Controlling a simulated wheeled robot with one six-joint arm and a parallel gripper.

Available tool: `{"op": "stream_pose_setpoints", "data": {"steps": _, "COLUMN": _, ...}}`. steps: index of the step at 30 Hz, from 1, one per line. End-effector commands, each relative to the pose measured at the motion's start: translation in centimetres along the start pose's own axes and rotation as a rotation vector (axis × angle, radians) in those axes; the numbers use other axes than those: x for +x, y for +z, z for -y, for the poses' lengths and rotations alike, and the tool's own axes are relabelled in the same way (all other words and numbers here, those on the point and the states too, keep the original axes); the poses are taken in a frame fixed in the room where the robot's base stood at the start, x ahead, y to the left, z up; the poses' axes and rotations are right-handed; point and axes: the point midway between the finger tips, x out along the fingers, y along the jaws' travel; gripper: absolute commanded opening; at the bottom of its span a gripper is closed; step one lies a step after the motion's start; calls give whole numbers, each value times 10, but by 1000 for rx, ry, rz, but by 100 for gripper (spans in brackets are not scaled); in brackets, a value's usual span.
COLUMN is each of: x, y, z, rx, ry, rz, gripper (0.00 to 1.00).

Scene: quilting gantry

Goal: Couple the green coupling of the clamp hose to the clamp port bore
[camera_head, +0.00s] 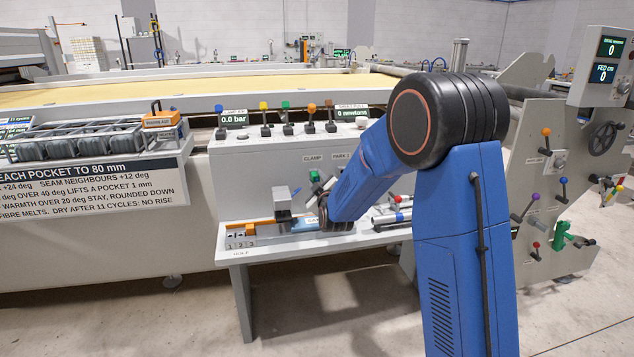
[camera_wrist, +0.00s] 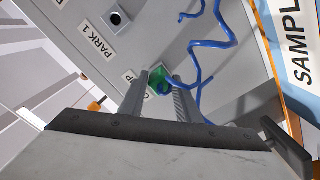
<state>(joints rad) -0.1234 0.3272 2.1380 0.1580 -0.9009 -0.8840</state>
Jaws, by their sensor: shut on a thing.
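The green coupling (camera_wrist: 155,74) is between the two fingers of my gripper (camera_wrist: 160,78) in the wrist view, with the blue clamp hose (camera_wrist: 195,65) trailing from it. In the head view the coupling (camera_head: 314,176) shows small and green at the fingers of my gripper (camera_head: 321,186), just below the CLAMP label (camera_head: 313,157). The coupling is close in front of the grey panel face. The clamp port bore is hidden behind the coupling and fingers; I cannot tell whether the coupling is in it or just short of it.
The PARK 1 bore (camera_wrist: 116,19) is open and empty beside its label. Coloured levers (camera_head: 287,115) stand on top of the panel. My arm hides part of the shelf's right side.

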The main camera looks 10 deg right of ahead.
Motion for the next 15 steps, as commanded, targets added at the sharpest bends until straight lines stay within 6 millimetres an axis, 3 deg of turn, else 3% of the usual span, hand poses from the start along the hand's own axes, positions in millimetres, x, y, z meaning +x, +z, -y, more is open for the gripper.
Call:
{"op": "stream_pose_setpoints", "data": {"steps": 3, "x": 2, "y": 0, "z": 0, "rx": 0, "ry": 0, "rz": 0, "gripper": 3}}
{"op": "stream_pose_setpoints", "data": {"steps": 4, "x": 2, "y": 0, "z": 0, "rx": 0, "ry": 0, "rz": 0, "gripper": 37}}
{"op": "stream_pose_setpoints", "data": {"steps": 6, "x": 2, "y": 0, "z": 0, "rx": 0, "ry": 0, "rz": 0, "gripper": 52}}
{"op": "stream_pose_setpoints", "data": {"steps": 15, "x": 1, "y": 0, "z": 0, "rx": 0, "ry": -1, "rz": 0, "gripper": 52}}
